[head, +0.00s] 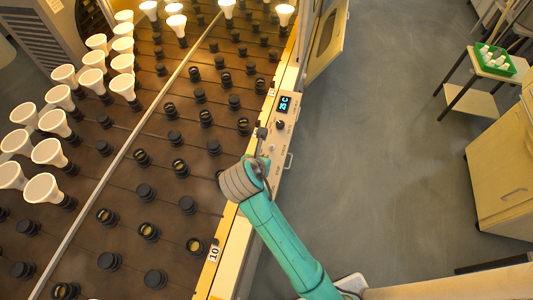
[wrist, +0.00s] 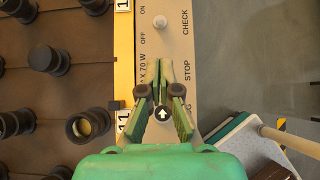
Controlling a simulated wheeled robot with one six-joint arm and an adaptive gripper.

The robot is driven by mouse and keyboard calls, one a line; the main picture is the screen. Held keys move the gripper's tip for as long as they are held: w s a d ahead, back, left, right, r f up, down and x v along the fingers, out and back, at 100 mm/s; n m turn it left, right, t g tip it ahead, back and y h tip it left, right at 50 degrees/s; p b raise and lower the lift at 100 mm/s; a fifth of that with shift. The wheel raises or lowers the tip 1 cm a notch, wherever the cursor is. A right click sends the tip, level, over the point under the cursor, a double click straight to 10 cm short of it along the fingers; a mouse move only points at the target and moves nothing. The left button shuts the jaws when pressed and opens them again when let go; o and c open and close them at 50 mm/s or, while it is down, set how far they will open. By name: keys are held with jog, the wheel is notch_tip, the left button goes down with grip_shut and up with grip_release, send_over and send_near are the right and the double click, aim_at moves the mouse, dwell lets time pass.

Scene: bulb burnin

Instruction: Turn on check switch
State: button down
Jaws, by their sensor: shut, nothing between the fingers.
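The check switch (wrist: 159,22) is a small pale toggle on the control panel (wrist: 180,45), beside the word CHECK. ON and OFF are printed to its left; I cannot tell which way it is set. My gripper (wrist: 163,66) is shut and empty, its fingertips over the panel a little below the switch in the wrist view. A black round control with a white arrow (wrist: 163,114) shows between the finger bases.
The brown socket board (head: 120,190) fills the left, with several white bulbs (head: 92,82) and many empty black sockets. A lit display (head: 284,103) sits at the panel's far end. Open grey floor (head: 390,140) lies right; a small table (head: 490,65) holds a green crate (head: 495,60).

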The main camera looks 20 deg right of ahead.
aim_at(271, 146)
jog(key=x, duration=0.9)
jog(key=shift+w+d+f, duration=0.1)
jog(key=shift+w+f, duration=0.05)
jog(key=shift+f, duration=0.15)
jog(key=shift+r, duration=0.15)
